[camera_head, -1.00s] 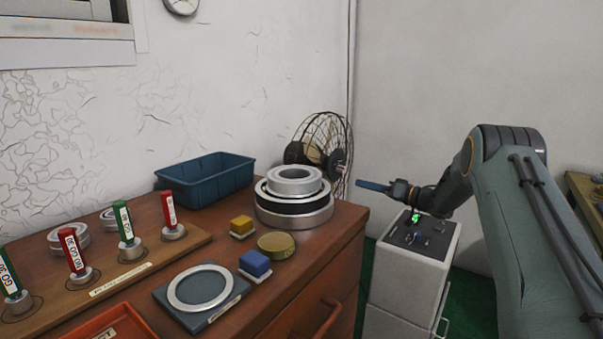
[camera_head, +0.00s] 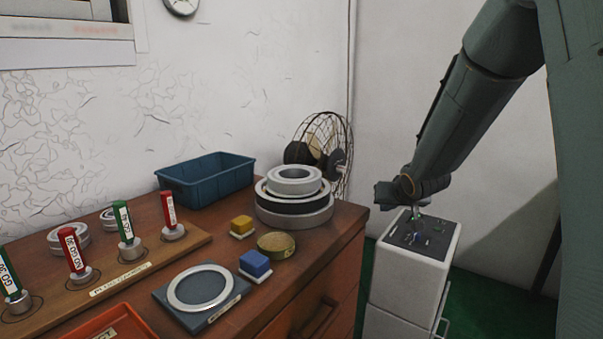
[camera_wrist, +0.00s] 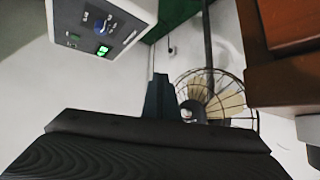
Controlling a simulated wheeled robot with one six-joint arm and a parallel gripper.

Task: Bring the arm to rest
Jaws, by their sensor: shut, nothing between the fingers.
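My gripper shows in the wrist view (camera_wrist: 160,85) as dark blue fingers shut together with nothing between them. It points toward the wire fan and the wall. In the head view my arm comes down from the upper right, and its wrist end is in the gap right of the wooden bench, just above the white cabinet. The fingers themselves are hard to make out there. Nothing is held.
A white cabinet (camera_head: 408,275) with a control panel stands below my wrist. A wire fan (camera_head: 335,140) is behind. The wooden bench (camera_head: 345,232) carries stacked bearing rings (camera_head: 294,215), a blue bin (camera_head: 207,185), a blue block (camera_head: 254,263) and several gauges on a board.

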